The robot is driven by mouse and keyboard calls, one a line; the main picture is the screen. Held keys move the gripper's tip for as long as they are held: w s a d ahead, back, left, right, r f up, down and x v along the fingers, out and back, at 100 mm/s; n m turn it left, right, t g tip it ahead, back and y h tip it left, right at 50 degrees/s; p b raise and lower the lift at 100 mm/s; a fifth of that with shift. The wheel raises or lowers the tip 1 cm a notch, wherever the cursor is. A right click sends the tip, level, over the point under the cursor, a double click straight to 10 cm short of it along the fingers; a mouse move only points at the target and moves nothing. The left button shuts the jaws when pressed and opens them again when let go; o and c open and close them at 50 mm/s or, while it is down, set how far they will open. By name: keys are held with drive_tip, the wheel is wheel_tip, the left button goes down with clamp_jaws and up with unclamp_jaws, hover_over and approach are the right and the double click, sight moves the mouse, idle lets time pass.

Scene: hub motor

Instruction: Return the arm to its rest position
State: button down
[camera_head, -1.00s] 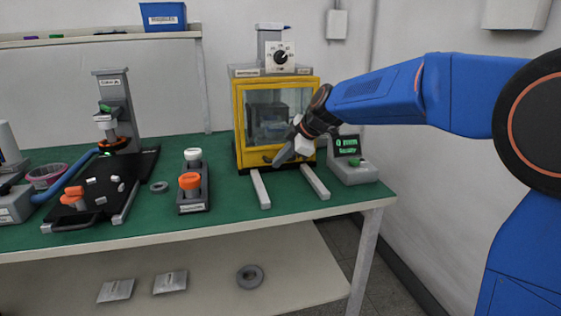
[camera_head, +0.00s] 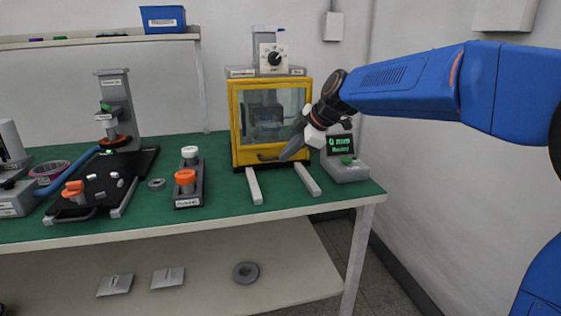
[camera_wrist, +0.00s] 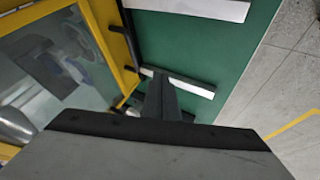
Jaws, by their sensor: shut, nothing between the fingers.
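My gripper (camera_head: 291,151) hangs in front of the lower right of the yellow-framed machine (camera_head: 234,120), at the end of my blue arm, which reaches in from the right. It is shut with nothing held. In the wrist view its fingers (camera_wrist: 160,98) show close together, pointing over the green bench top (camera_wrist: 215,48). The machine's clear door is closed, with its dark handle (camera_head: 268,157) low on the front; a dim object shows inside. The yellow frame and door fill the left of the wrist view.
Two pale rails (camera_head: 254,186) lie on the bench before the machine. A display box (camera_head: 345,165) stands to its right. A stand with orange and white caps (camera_head: 188,183) and a black fixture (camera_head: 106,180) are to the left. The floor (camera_head: 372,260) right of the bench is clear.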

drive_tip(key=s+d+f+m+h, duration=0.3)
drive_tip(key=s+d+m, duration=0.6)
drive_tip(key=s+d, duration=0.95)
drive_tip(key=s+d+f+m+h, duration=0.1)
drive_tip(key=s+d+f+m, duration=0.4)
drive_tip(key=s, duration=0.4)
drive_tip(key=s+d+f+m+h, duration=0.2)
drive_tip(key=s+d+f+m, duration=0.3)
drive_tip(key=s, duration=0.5)
wheel_tip(320, 180, down, 3)
drive_tip(key=shift+s+d+r+m+h, duration=0.15)
drive_tip(key=shift+s+d+m+h, duration=0.2)
drive_tip(key=shift+d, duration=0.4)
